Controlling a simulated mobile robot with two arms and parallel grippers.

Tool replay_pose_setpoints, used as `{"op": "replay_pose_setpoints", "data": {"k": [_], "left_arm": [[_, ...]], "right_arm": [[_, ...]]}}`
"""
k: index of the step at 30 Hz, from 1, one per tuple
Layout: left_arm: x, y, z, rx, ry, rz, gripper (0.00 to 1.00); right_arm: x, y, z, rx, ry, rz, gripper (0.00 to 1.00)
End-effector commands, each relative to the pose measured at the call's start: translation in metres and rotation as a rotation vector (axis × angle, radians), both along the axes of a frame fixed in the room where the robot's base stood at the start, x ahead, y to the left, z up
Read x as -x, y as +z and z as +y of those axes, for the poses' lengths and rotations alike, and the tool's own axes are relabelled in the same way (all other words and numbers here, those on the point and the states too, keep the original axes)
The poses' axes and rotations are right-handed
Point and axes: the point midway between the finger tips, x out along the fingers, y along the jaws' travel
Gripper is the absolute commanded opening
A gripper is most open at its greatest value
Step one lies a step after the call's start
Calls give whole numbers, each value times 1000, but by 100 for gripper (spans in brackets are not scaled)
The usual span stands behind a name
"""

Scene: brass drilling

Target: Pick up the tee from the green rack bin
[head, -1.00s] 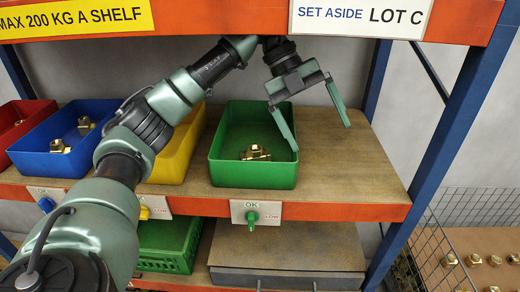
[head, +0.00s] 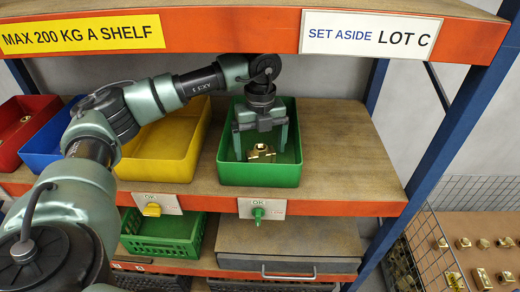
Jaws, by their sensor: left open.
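The brass tee (head: 261,153) lies on the floor of the green rack bin (head: 258,175), in the head view at the middle of the shelf. My left gripper (head: 261,155) points down into the bin from above. Its two fingers are spread apart, one toward the left and one toward the right of the tee. The gripper is open and holds nothing. I cannot tell exactly how far the fingertips are above the bin floor. My right gripper is not in view.
A yellow bin (head: 165,145), a blue bin (head: 42,150) and a red bin (head: 22,125) stand left of the green one. The shelf board (head: 345,155) right of it is clear. An upper shelf edge (head: 230,35) runs above. A wire basket (head: 425,255) and brass fittings lie lower right.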

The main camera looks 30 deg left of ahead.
Motion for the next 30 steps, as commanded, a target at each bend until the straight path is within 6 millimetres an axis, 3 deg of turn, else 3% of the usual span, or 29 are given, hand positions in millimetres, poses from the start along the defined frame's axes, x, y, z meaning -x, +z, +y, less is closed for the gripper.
{"op": "replay_pose_setpoints", "data": {"k": [9,19,30], "left_arm": [[0,-7,0,1,-1,-1,92],[0,-6,0,1,-1,-2,0],[-1,-2,1,2,-1,-4,0]], "right_arm": [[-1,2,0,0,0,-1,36],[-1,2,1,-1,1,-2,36],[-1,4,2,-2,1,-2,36]]}}
